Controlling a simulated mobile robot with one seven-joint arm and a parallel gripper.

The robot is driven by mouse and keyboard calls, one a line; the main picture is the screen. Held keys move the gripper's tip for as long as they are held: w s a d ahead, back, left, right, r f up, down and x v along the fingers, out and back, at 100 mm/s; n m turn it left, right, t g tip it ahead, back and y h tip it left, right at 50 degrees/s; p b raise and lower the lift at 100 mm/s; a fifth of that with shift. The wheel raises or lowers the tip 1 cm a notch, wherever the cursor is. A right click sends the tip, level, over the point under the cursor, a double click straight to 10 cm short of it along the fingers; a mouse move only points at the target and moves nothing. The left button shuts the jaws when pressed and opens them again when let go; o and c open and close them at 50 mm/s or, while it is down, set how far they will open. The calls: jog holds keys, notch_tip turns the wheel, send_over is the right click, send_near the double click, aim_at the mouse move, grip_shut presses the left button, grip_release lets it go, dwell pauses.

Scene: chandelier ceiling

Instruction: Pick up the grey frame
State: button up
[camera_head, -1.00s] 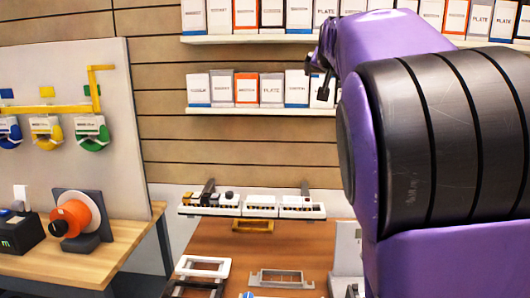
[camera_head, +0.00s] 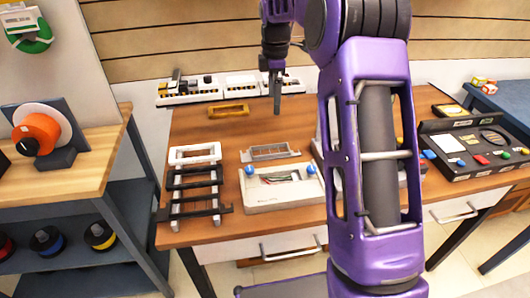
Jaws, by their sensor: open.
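The grey frame (camera_head: 270,153) is a small rectangular frame lying on the brown wooden table, behind a white device with two blue knobs (camera_head: 285,190). A part in front of the frame may hide its lower edge. My gripper (camera_head: 277,103) points down above the table, behind the grey frame in the picture and apart from it. It is open with nothing visible in it, though its fingers look narrow from this side.
A yellow frame (camera_head: 228,110) lies at the back. A rack at the left holds a white frame (camera_head: 195,154) and black frames (camera_head: 195,177). White terminal strips (camera_head: 190,95) line the back edge. My arm hides the table's middle right; a black tray (camera_head: 480,150) stands beyond it.

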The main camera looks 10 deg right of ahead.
jog(key=b, duration=0.2)
send_over(272, 153)
jog(key=shift+n, duration=0.3)
jog(key=f, duration=1.2)
jog(key=shift+s+f, duration=0.25)
jog(key=shift+f, duration=0.1)
jog(key=shift+w+a+f+b, duration=0.15)
jog(key=shift+f+b, duration=0.2)
jog(key=shift+f, duration=1)
jog(key=shift+w+d+f+b, duration=0.1)
jog(key=shift+f+b, duration=0.2)
jog(key=shift+f, duration=1)
jog(key=c, duration=1.2)
notch_tip(272, 153, up, 10)
jog(key=shift+r+p, duration=0.1)
jog(key=shift+p, duration=0.75)
jog(key=shift+c, duration=0.2)
